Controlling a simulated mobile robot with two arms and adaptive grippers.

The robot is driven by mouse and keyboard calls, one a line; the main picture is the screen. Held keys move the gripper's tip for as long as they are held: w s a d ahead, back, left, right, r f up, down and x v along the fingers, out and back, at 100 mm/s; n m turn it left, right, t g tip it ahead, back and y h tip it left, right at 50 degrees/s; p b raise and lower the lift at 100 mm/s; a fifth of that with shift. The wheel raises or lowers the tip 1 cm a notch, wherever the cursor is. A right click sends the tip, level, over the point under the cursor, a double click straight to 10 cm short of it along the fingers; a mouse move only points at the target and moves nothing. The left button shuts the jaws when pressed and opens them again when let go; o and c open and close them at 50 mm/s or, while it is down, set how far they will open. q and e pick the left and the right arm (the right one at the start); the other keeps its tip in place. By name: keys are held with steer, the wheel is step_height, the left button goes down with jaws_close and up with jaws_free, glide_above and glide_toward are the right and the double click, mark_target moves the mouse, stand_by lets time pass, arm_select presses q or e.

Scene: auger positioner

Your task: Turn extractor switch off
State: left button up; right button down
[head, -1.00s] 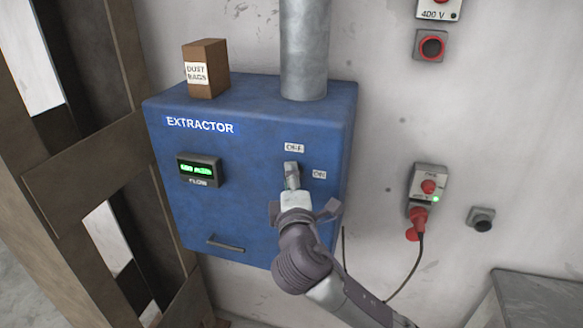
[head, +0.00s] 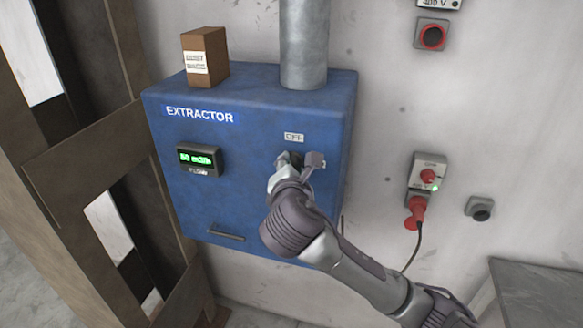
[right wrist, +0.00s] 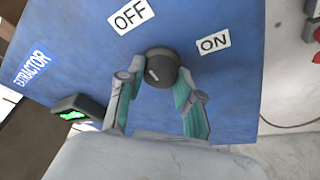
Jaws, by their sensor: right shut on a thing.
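The extractor (head: 225,205) is a blue wall box with OFF (head: 294,137) and ON labels around its switch. The switch is a dark round knob (right wrist: 165,62), seen in the right wrist view below and between the OFF label (right wrist: 131,16) and the ON label (right wrist: 214,42). The green flow display (head: 199,159) reads about 50. My left gripper is not in view.
A duct pipe (head: 304,45) and a dust bags box (head: 205,57) stand on top of the extractor. A socket with a red plug (head: 417,208) and cable is on the wall at right. A wooden frame (head: 85,170) stands at left.

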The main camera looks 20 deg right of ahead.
steer(key=shift+r, duration=0.15)
stand_by(0.4)
steer(key=c, duration=0.9)
jaws_free()
steer(key=shift+o, duration=0.6)
steer(key=shift+w, duration=0.1)
steer(key=v, duration=1.2)
steer(key=shift+a, duration=0.15)
